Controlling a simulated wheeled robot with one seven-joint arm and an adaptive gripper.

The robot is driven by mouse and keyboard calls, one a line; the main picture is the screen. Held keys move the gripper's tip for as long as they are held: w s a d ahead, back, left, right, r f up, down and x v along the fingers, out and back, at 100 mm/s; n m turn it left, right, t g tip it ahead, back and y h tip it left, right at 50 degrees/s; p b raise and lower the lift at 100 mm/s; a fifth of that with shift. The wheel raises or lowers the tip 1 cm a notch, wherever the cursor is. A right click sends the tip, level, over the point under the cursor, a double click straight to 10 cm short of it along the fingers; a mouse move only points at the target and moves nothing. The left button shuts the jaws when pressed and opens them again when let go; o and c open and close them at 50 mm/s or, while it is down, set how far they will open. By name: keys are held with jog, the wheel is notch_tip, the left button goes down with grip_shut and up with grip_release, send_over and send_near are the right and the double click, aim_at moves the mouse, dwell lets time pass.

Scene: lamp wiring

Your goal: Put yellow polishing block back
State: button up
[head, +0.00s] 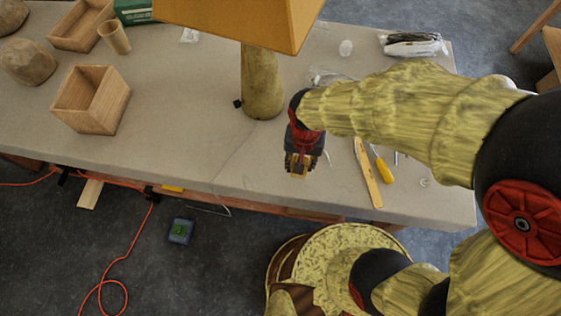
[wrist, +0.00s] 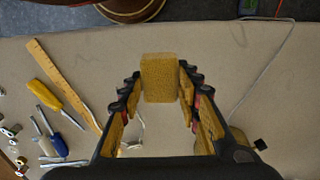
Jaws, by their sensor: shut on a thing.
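The yellow polishing block (wrist: 159,78) is a rectangular, grainy yellow piece. In the wrist view it sits between the tips of my gripper (wrist: 160,92), and both fingers touch its sides. In the head view my gripper (head: 298,165) is pointing down over the front part of the workbench (head: 190,150), shut on the block, of which only a small yellow part (head: 299,172) shows. The gap between block and bench top cannot be told exactly.
A lamp with a yellow shade (head: 240,15) and wooden stem (head: 262,85) stands behind my gripper. A ruler (head: 367,172) and a yellow screwdriver (head: 381,166) lie to the right. An open wooden box (head: 95,100) stands left. The front middle is mostly clear.

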jog(key=w+a+f, duration=0.1)
jog(key=a+f, duration=0.1)
jog(key=w+a+f+b, duration=0.1)
jog(key=w+a+f, duration=0.2)
jog(key=a+f, duration=0.1)
jog(key=f, duration=0.1)
jog(key=shift+w+f+b, duration=0.1)
jog(key=shift+w+b, duration=0.05)
jog(key=shift+b, duration=0.25)
notch_tip(320, 180, down, 3)
jog(key=shift+b, duration=0.3)
jog(key=o, duration=1)
notch_tip(320, 180, up, 12)
jog(key=p, duration=0.2)
jog(key=d+r+t, duration=0.2)
jog(key=d+r, duration=0.9)
jog(key=r, duration=0.2)
jog(key=s+d+r+n+t, duration=0.1)
jog(key=s+d+r+t, duration=0.2)
jog(key=s+d+r, duration=0.4)
jog(key=d+r, duration=0.2)
jog(key=d, duration=0.2)
jog(key=shift+s+d+r+t, duration=0.3)
jog(key=shift+d+r, duration=0.05)
jog(key=shift+r, duration=0.05)
